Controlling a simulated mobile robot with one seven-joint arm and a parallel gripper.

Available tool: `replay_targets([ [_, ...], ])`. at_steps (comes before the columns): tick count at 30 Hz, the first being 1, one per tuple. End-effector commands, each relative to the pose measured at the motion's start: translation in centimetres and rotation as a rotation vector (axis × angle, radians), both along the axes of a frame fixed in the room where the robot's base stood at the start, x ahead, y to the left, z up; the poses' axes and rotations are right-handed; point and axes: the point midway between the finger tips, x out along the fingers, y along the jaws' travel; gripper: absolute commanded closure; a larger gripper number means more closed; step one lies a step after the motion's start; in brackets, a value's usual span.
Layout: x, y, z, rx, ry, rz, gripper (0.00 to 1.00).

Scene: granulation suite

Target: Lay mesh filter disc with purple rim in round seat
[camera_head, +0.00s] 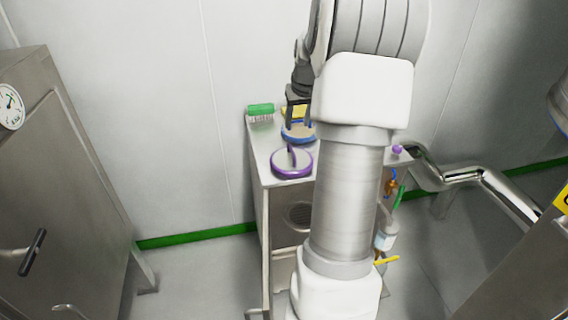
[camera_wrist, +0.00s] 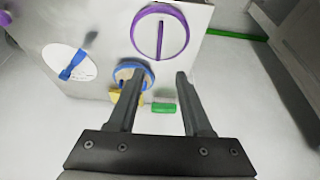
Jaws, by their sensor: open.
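The mesh filter disc with a purple rim (camera_head: 292,163) lies on the steel cabinet top, with a bar across its face. It also shows in the wrist view (camera_wrist: 143,36). A blue-rimmed disc (camera_wrist: 151,76) with a tan middle lies beside it. My gripper (camera_wrist: 158,75) is open and empty, its fingers apart above the cabinet top; the left finger covers part of the blue-rimmed disc. In the head view my gripper (camera_head: 297,110) is over the blue-rimmed disc, behind the purple one. I cannot make out a round seat for certain; my arm hides the cabinet top's right part.
A green brush (camera_head: 260,109) and a yellow item (camera_wrist: 113,97) lie near the back edge. A white round plate with a blue piece (camera_wrist: 70,65) shows on the top in the wrist view. A purple knob (camera_head: 397,149) and steel pipe (camera_head: 480,175) are at right.

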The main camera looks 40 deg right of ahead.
Motion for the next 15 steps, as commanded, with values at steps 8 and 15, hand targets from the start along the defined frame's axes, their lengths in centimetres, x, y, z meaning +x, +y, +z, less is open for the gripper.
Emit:
replay_targets([
  [8,2.1,-1.0,-6.1,0.005,0.002,0.002,0.5],
  [15,3.5,-1.7,-9.6,0.002,0.001,0.002,0.5],
])
